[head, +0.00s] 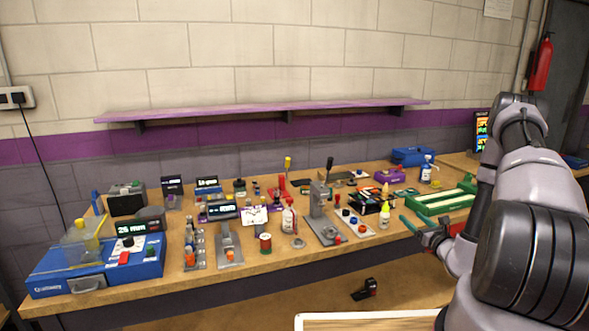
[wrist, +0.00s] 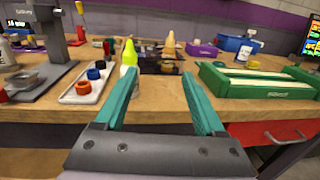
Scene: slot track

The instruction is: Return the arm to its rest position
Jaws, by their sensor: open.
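My gripper (head: 424,230) is at the right end of the workbench, near its front edge, in the head view. In the wrist view its two teal fingers (wrist: 160,95) are spread apart with nothing between them. My arm comes in from the right of the head view, bent, and hides part of the bench's right end. The green slot track (head: 440,201) lies on the bench beyond and to the right of the gripper. It also shows in the wrist view (wrist: 260,90), apart from the fingers.
The wooden bench (wrist: 40,121) is crowded with tools. A yellow-capped bottle (head: 384,219) stands near the gripper, and a white tray with coloured rings (wrist: 88,84) lies left of it. A purple shelf (head: 260,109) hangs on the wall. A black object (head: 366,289) lies below the bench.

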